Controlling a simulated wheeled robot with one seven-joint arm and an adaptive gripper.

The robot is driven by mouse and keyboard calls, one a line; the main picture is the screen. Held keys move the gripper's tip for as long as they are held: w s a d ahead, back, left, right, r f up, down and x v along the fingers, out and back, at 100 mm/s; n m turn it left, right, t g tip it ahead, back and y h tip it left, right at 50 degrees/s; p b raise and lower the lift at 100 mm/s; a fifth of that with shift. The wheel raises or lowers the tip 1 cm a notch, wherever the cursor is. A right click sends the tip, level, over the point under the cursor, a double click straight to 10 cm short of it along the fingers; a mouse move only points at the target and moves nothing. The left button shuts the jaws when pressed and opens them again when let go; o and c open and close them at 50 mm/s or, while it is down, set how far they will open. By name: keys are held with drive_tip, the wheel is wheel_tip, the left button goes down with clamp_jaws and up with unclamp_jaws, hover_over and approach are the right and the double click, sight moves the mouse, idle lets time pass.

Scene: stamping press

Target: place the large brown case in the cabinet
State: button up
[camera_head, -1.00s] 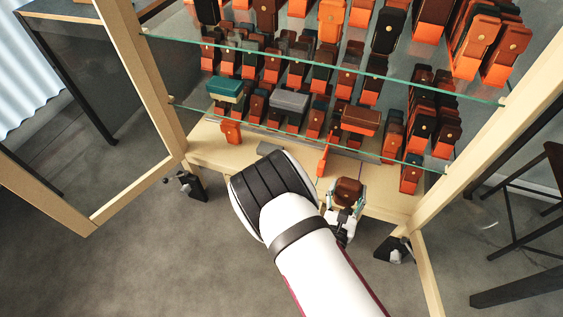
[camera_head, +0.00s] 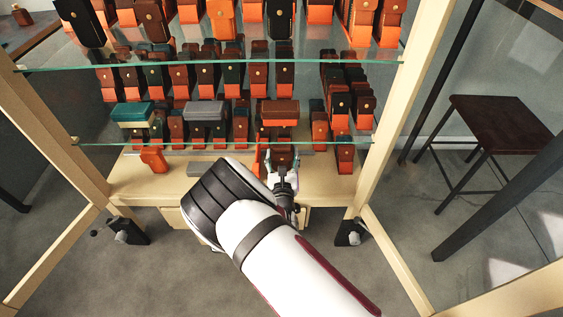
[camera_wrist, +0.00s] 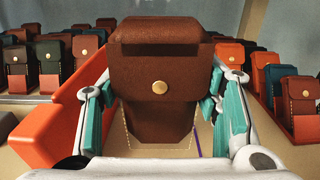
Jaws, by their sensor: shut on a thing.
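The large brown case (camera_wrist: 157,85) fills the middle of the wrist view, upright, with its flap and brass stud facing the camera. My gripper (camera_wrist: 162,110) is shut on it, one teal-padded finger on each side. In the head view my gripper (camera_head: 283,172) is at the front of the cabinet's bottom board (camera_head: 140,190), below the lower glass shelf. There the case (camera_head: 281,155) is partly hidden by the gripper. In the wrist view an orange stand (camera_wrist: 62,122) is close to the left finger. Whether the case touches the board is hard to tell.
A glass shelf edge (camera_head: 200,144) runs just above my gripper. The open cabinet has wooden posts on the left (camera_head: 65,130) and right (camera_head: 400,110). A dark stool (camera_head: 500,125) stands at the right.

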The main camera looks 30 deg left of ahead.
sight(282, 158)
drive_tip(key=shift+x, duration=0.95)
drive_tip(key=f+b, duration=0.2)
drive_tip(key=f, duration=0.1)
drive_tip(key=shift+w+a+b, duration=0.25)
drive_tip(key=shift+w+b, duration=0.1)
drive_tip(key=shift+f, duration=0.3)
drive_tip(key=shift+f+b, duration=0.2)
drive_tip(key=shift+b, duration=0.1)
drive_tip(key=o, duration=1.1)
